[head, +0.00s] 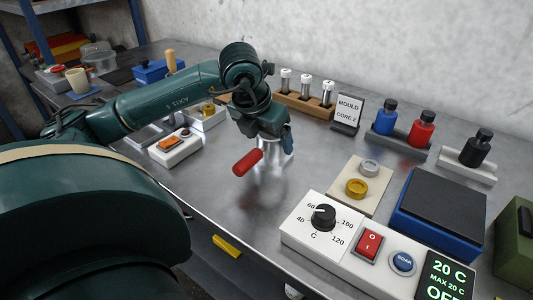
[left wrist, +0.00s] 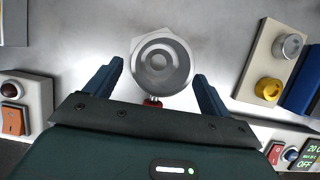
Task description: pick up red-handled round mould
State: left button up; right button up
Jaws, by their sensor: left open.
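The round mould (left wrist: 161,62) is a silver metal cup seen from above in the left wrist view, between the two blue fingers. Its red handle (head: 248,162) sticks out toward the front left in the head view, and a small red part shows below the cup in the left wrist view. The mould's metal body (head: 275,158) is partly hidden behind my gripper in the head view. My left gripper (head: 287,140) is open above the mould, and its fingers (left wrist: 158,82) show on either side of the cup with gaps. My right gripper is not in view.
A control panel (head: 345,250) with dial and switches lies at the front right, beside a cream block (head: 344,192) with two knobs. A switch box (head: 172,150) is to the left. A wooden rack (head: 303,104) of vials and a MOULD sign (head: 348,112) stand behind.

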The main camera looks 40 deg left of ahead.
pick_arm(q)
jog(key=shift+x, duration=1.15)
jog(key=shift+r, duration=0.1)
jog(key=c, duration=1.5)
